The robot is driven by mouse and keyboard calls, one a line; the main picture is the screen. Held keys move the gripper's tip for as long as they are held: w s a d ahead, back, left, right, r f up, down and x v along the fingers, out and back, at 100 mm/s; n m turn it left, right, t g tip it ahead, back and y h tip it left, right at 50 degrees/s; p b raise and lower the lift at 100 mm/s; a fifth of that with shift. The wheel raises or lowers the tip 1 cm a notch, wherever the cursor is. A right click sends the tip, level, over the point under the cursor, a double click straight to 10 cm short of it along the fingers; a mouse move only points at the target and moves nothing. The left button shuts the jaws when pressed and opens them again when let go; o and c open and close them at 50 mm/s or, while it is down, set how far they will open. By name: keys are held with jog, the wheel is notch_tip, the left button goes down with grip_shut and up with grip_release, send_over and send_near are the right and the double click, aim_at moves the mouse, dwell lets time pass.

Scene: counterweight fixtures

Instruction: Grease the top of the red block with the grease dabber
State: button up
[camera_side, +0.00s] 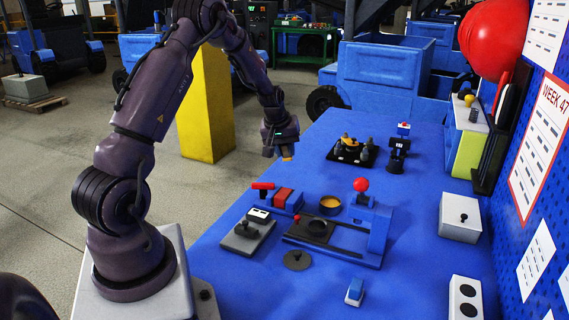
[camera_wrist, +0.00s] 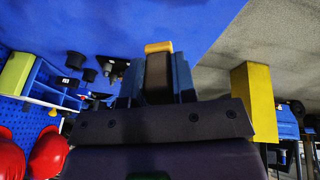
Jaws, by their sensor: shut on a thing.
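My gripper (camera_side: 281,149) hangs above the far left edge of the blue table, high and clear of the fixtures. It is shut on a dark block-shaped tool with a yellow-orange tip, which I take as the grease dabber (camera_side: 287,158). In the wrist view the dabber (camera_wrist: 158,72) stands between the blue fingers (camera_wrist: 170,80), its yellow end outward. The red block (camera_side: 283,196) sits in a blue clamp with a red handle (camera_side: 262,186) on the table, nearer the side camera. Its top looks plain red. A dark round pot with orange-yellow contents (camera_side: 330,204) stands right of it.
A dark slotted plate on a blue fixture (camera_side: 376,233) with a red knob (camera_side: 361,184) stands right of the block. A grey switch plate (camera_side: 247,236) and black disc (camera_side: 297,260) lie in front. A black tray (camera_side: 348,155) is farther back. A white box (camera_side: 460,217) stands right.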

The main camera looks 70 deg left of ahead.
dwell(0.3)
jog(key=shift+w+d+f+g+y, duration=0.15)
jog(key=shift+d+f+g+y, duration=0.15)
jog(key=shift+d+f, duration=0.25)
